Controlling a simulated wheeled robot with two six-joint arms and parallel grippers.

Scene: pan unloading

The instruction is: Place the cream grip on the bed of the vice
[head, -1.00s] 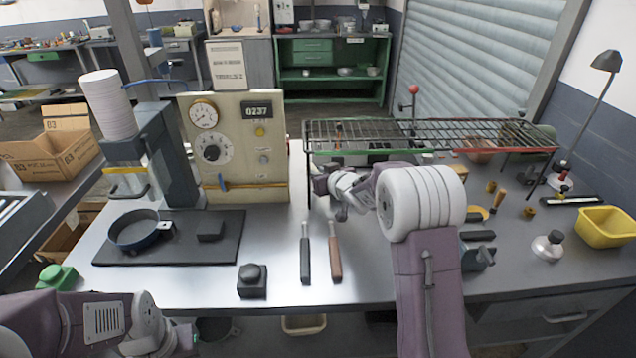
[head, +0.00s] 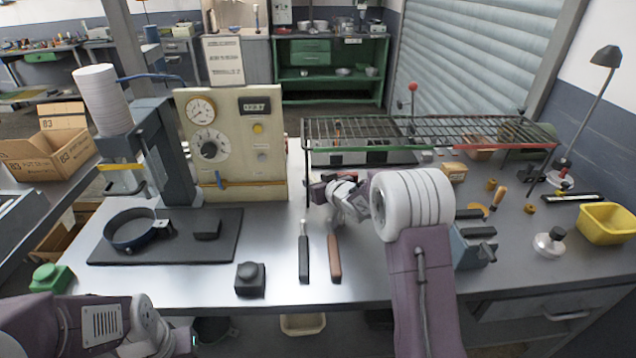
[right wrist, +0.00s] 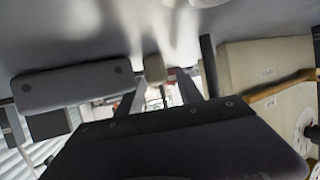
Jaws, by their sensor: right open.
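A small cream piece, which looks like the cream grip (right wrist: 154,69), shows between the fingers of my right gripper (right wrist: 160,92) in the right wrist view. The gripper is open, and I cannot tell whether the fingers touch it. In the head view my right arm hides the cream grip, and my right gripper (head: 328,190) is small and partly hidden near the rack's front left. The blue-grey vice (head: 474,246) stands to the right of my right forearm, its left side partly covered by the arm. My left arm is at the lower left; its fingers are not clear.
Black-handled (head: 304,262) and brown-handled (head: 335,260) tools lie in front of my right gripper. A wire rack (head: 430,130) stands over the bench behind it. A cream gauge panel (head: 230,145) is to the left. A yellow bin (head: 606,226) is at the right.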

